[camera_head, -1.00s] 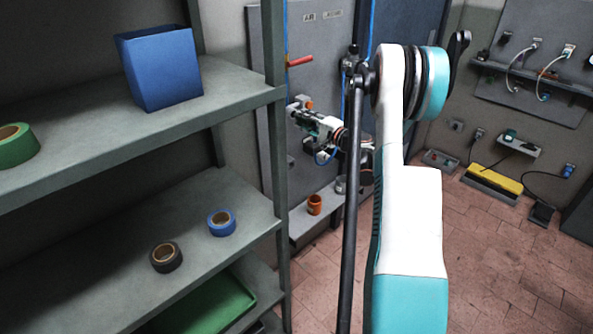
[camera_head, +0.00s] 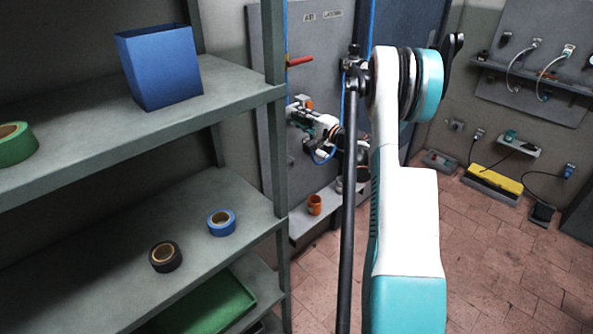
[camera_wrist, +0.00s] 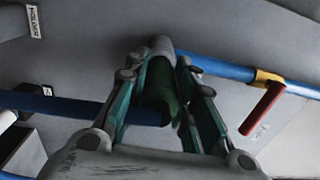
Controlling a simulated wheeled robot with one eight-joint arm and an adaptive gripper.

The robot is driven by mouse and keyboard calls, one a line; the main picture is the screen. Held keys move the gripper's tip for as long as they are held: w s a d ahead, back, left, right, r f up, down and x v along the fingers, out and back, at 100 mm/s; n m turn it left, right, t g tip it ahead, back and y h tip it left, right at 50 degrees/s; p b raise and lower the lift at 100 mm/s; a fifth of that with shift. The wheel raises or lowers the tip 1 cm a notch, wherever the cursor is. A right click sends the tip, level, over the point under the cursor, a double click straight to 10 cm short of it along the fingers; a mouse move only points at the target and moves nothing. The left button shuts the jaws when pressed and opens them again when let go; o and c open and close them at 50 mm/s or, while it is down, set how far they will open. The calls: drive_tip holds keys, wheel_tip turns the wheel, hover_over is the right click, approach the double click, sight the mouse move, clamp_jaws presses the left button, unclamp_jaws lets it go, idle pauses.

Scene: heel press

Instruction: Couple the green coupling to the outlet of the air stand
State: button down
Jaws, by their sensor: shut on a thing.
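The green coupling (camera_wrist: 158,88) is between the fingers of my gripper (camera_wrist: 162,62) in the wrist view, and the gripper is shut on it. A grey rounded end (camera_wrist: 161,44) shows just past the fingertips, in line with the coupling; I cannot tell whether it is the outlet or part of the coupling, or whether anything is joined. In the head view my gripper (camera_head: 308,136) is small and partly hidden, close in front of the grey panel of the air stand (camera_head: 315,40). A blue hose (camera_wrist: 90,108) passes behind the fingers.
A red handle (camera_wrist: 262,108) sits by a blue pipe (camera_wrist: 225,70) to the right of my gripper. A shelf (camera_head: 235,95) with a blue bin (camera_head: 160,68) stands at the left. An orange cup (camera_head: 314,205) is on a low ledge below the panel.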

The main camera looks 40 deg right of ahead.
drive_tip(key=shift+w, duration=0.3)
drive_tip(key=c, duration=1.2)
unclamp_jaws()
drive_tip(key=shift+c, duration=0.2)
drive_tip(key=s, duration=1.2)
drive_tip(key=shift+d, duration=0.45)
